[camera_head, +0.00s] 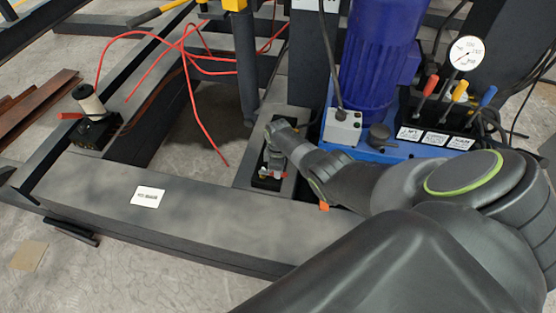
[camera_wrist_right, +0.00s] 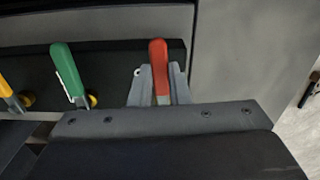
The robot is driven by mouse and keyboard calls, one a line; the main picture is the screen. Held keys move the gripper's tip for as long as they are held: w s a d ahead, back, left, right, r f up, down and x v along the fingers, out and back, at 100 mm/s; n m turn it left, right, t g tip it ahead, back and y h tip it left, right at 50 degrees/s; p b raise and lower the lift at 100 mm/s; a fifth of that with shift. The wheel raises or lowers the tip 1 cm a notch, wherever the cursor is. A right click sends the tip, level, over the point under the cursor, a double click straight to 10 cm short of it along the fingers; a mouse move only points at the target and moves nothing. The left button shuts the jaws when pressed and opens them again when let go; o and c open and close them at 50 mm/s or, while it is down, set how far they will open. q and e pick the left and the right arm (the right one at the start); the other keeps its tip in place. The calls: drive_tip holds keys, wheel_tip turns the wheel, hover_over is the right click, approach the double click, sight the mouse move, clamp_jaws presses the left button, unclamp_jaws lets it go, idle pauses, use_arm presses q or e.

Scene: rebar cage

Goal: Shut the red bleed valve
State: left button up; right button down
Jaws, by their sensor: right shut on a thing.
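The red valve handle (camera_wrist_right: 158,55) stands up between the two grey fingers of my right gripper (camera_wrist_right: 159,80) in the right wrist view. The fingers are shut on the handle, and its tip shows above them. In the head view my right gripper (camera_head: 272,170) is over a small black valve block (camera_head: 266,183) on the grey frame, and it hides most of the handles there. My left gripper is not in view.
A green handle (camera_wrist_right: 67,70) and a yellow handle (camera_wrist_right: 8,95) stand left of the red one in the right wrist view. A blue pump motor (camera_head: 378,60) with a gauge (camera_head: 467,53) and coloured levers stands to the right. Red hoses (camera_head: 190,75) hang at upper left.

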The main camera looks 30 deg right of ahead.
drive_tip(key=shift+s+a+m, duration=0.1)
drive_tip(key=shift+s+m, duration=0.05)
drive_tip(key=shift+m, duration=0.25)
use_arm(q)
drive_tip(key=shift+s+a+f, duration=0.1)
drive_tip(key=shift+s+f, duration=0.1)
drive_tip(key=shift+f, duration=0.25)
use_arm(e)
drive_tip(key=c, duration=1.4)
unclamp_jaws()
drive_tip(key=shift+o, duration=0.2)
use_arm(q)
drive_tip(key=shift+p, duration=0.35)
use_arm(e)
drive_tip(key=shift+r, duration=0.15)
